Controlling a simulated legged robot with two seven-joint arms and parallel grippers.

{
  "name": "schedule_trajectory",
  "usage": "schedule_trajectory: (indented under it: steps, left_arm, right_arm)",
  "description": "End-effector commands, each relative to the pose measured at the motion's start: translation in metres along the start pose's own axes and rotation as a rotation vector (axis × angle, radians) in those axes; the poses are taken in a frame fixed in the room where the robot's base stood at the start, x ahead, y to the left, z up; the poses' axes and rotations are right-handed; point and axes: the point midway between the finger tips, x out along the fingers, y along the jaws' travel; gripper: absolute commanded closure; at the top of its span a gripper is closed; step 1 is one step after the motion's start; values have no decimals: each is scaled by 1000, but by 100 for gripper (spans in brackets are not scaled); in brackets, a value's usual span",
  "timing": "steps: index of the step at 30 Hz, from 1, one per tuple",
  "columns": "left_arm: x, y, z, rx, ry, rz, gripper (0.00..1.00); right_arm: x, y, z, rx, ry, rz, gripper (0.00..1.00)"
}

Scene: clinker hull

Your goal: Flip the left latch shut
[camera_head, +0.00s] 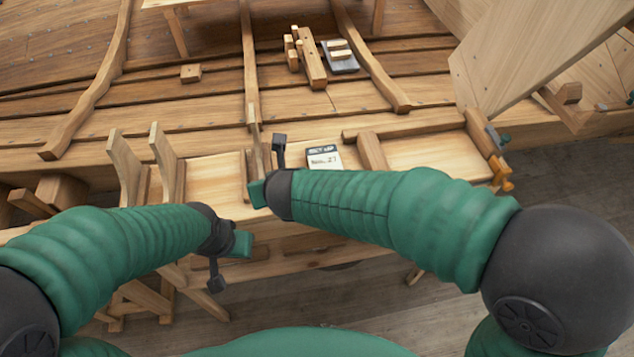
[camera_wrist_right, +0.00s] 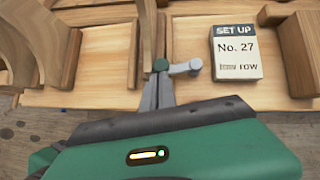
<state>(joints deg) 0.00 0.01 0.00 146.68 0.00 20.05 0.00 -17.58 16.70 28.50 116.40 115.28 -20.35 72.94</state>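In the right wrist view a small grey lever with a round knob (camera_wrist_right: 185,68) lies roughly level, pointing right. A round green part sits at its left end. I take the lever for the left latch. My right gripper (camera_wrist_right: 158,80) has its grey fingers together, tips right at the green part; whether they touch it I cannot tell. In the head view my right gripper (camera_head: 257,193) is at the bench's near side, and its fingers and the latch are hidden there. My left gripper (camera_head: 238,245) hangs low in front of the bench, its fingers not clear.
A card reading "SET UP No. 27" (camera_head: 324,157) lies just right of my right gripper; it also shows in the wrist view (camera_wrist_right: 237,50). Upright wooden pieces (camera_head: 128,165) stand left. An orange clamp (camera_head: 501,175) is at the bench's right end. A wooden plane (camera_head: 312,62) lies farther back.

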Motion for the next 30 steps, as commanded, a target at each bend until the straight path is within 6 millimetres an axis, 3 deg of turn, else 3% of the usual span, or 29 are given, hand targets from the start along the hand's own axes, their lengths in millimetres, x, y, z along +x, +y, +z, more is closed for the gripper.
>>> schedule_trajectory:
  steps: [30]
  left_arm:
    - [-6, 0, -2, 0, 0, 0, 67]
  right_arm:
    - [3, 2, 9, -2, 1, 3, 100]
